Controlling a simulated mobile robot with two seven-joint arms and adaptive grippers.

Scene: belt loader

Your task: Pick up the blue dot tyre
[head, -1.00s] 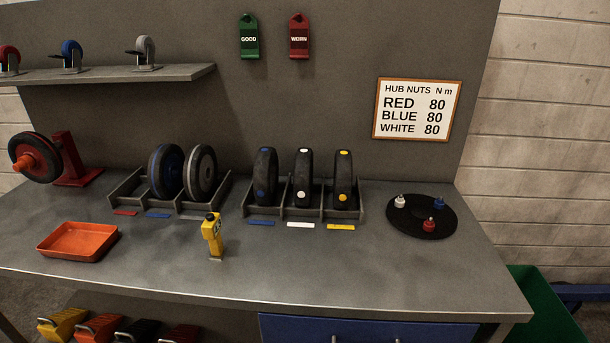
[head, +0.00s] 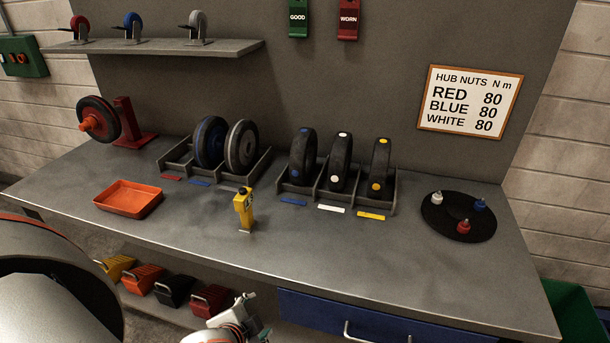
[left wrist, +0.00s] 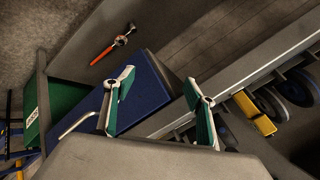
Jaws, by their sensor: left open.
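The blue dot tyre (head: 303,155) stands upright in the left slot of the three-slot tyre rack, with a blue label in front. Beside it stand the white dot tyre (head: 340,163) and the yellow dot tyre (head: 378,168). My left gripper (head: 246,316) is low in the head view, in front of the bench edge and well apart from the tyre. In the left wrist view its two green-padded fingers (left wrist: 160,103) are spread with nothing between them. My right gripper is not in view.
A yellow tool (head: 244,208) stands on the bench in front of the racks. An orange tray (head: 129,198) lies to the left and a black round nut tray (head: 458,216) to the right. A blue drawer (head: 380,322) is under the bench's front edge. The front bench top is mostly clear.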

